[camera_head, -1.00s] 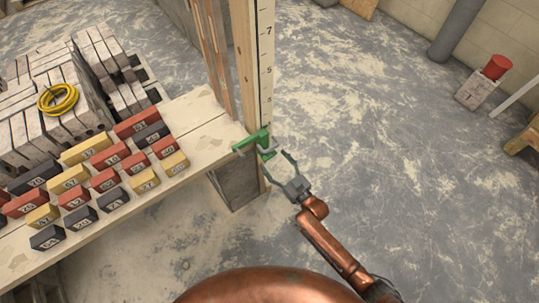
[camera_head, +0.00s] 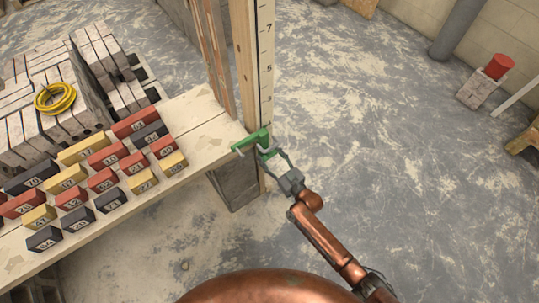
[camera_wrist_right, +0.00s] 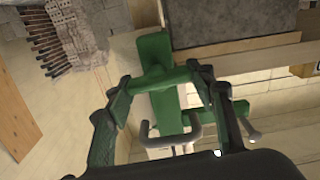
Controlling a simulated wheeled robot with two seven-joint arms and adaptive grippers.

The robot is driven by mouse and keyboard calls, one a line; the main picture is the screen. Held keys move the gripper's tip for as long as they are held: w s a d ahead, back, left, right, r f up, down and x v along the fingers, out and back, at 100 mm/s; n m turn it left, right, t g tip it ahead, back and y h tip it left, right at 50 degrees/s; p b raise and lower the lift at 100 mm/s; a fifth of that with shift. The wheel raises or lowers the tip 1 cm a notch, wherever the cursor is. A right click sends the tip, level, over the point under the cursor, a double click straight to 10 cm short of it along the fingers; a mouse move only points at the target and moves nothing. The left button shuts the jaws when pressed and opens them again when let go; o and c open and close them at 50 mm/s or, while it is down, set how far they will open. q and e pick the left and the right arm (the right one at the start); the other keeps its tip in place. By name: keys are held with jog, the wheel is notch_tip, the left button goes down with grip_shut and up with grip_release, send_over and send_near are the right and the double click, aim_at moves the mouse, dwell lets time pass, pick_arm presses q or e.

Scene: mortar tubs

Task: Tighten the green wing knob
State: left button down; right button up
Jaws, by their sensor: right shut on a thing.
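A green clamp (camera_head: 249,141) sits at the end of the board, against the tall post with the number scale. In the right wrist view its green body (camera_wrist_right: 153,46) fills the middle, and the green wing knob (camera_wrist_right: 160,78) lies across between the fingers. My right gripper (camera_head: 270,152) reaches the clamp from the lower right and is shut on the wing knob. Its two fingers stand on either side of the knob in the right wrist view (camera_wrist_right: 168,95). In the head view the fingers partly hide the knob. My left gripper is not in view.
The board (camera_head: 200,125) holds several numbered red, yellow and dark blocks (camera_head: 105,157). Grey blocks with a yellow coil (camera_head: 55,98) stand behind at left. The scaled post (camera_head: 265,60) rises beside the clamp. The floor (camera_head: 400,150) to the right is clear.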

jog(key=c, duration=0.4)
jog(key=shift+m, duration=0.3)
jog(key=o, duration=1.1)
jog(key=shift+o, duration=0.2)
jog(key=shift+s+d, duration=0.1)
jog(key=v, duration=1.1)
jog(key=shift+s+d, duration=0.25)
jog(key=shift+s, duration=0.05)
